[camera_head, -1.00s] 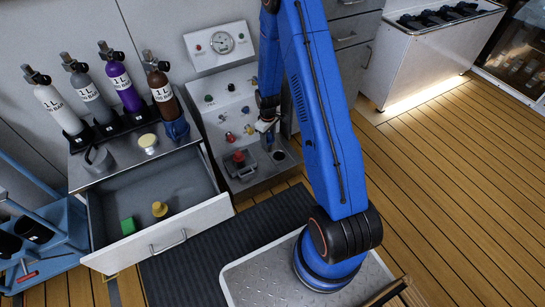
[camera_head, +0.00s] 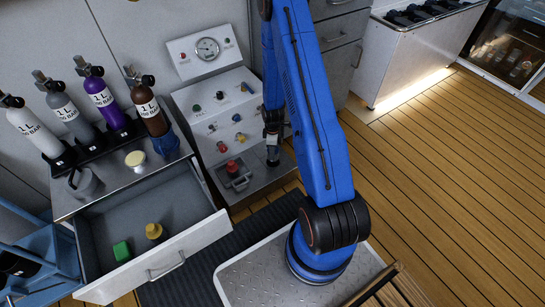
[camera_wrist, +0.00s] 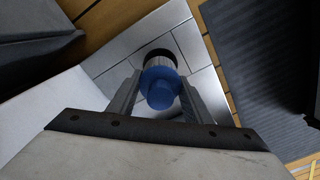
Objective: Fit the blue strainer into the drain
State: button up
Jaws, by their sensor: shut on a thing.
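My gripper (camera_wrist: 158,98) is shut on the blue strainer (camera_wrist: 160,88), with one finger on each side of it. In the wrist view the strainer's rounded blue top faces the camera, and a grey part shows beyond it. The dark rim of the drain (camera_wrist: 161,51) shows just beyond that, in line with the strainer. I cannot tell whether the strainer is touching the drain or partly inside it. In the head view my gripper (camera_head: 273,153) points down over the panel's low right part, hiding the drain; the strainer is not clear there.
A grey panel with a gauge (camera_head: 207,47), coloured knobs and a red knob (camera_head: 232,166) stands left of my gripper. An open drawer (camera_head: 207,234) holds a green block (camera_head: 121,250) and a yellow piece (camera_head: 154,231). Several bottles stand on the cabinet top.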

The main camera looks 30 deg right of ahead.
jog(key=shift+f, duration=2.2)
jog(key=shift+f, duration=0.6)
jog(key=o, duration=1.1)
